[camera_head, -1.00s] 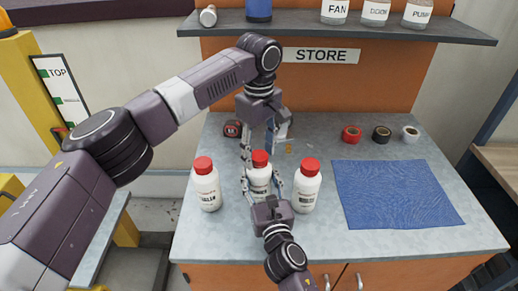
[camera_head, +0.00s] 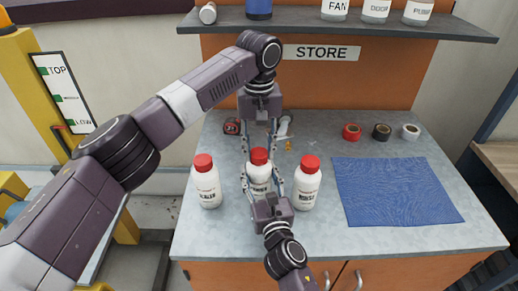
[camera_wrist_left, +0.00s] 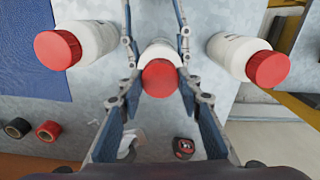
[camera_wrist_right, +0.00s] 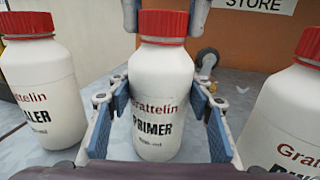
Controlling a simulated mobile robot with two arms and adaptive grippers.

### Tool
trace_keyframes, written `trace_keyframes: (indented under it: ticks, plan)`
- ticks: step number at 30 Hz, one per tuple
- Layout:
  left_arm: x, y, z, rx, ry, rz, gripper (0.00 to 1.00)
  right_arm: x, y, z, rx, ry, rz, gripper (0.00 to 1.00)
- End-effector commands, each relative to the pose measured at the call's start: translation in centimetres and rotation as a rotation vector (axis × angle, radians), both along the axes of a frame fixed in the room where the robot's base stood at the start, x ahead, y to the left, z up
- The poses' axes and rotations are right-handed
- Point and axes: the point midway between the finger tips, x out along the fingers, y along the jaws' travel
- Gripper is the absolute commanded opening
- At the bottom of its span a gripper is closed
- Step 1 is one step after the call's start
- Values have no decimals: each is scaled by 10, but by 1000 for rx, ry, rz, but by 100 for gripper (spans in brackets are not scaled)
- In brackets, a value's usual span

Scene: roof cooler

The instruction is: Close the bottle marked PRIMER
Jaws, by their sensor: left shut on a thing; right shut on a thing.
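The white PRIMER bottle (camera_wrist_right: 158,95) with its red cap (camera_wrist_right: 162,24) stands upright in the middle of three similar bottles. Its cap also shows in the head view (camera_head: 259,156) and left wrist view (camera_wrist_left: 160,78). The cap sits on the bottle top; whether it is tight cannot be told. My right gripper (camera_head: 266,188) comes from the front and is shut on the bottle's body, one blue pad on each side (camera_wrist_right: 162,125). My left gripper (camera_head: 259,150) comes from above, pointing down, and is shut on the red cap, with a finger on each side.
A bottle ending in "LER" (camera_head: 207,187) stands left of the PRIMER bottle, another (camera_head: 307,187) close on its right. A blue mat (camera_head: 395,192) lies right. Tape rolls (camera_head: 381,132) and a tape measure (camera_head: 232,127) lie behind. A shelf (camera_head: 340,29) overhangs the back.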

Motion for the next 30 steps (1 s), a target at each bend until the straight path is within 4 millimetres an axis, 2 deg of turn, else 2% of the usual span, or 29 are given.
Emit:
trace_keyframes:
  ticks: [30]
  plan:
    - [1, 0, -1, 0, -3, -1784, 4, 0, -1, 0, 0, 0, -1, 0]
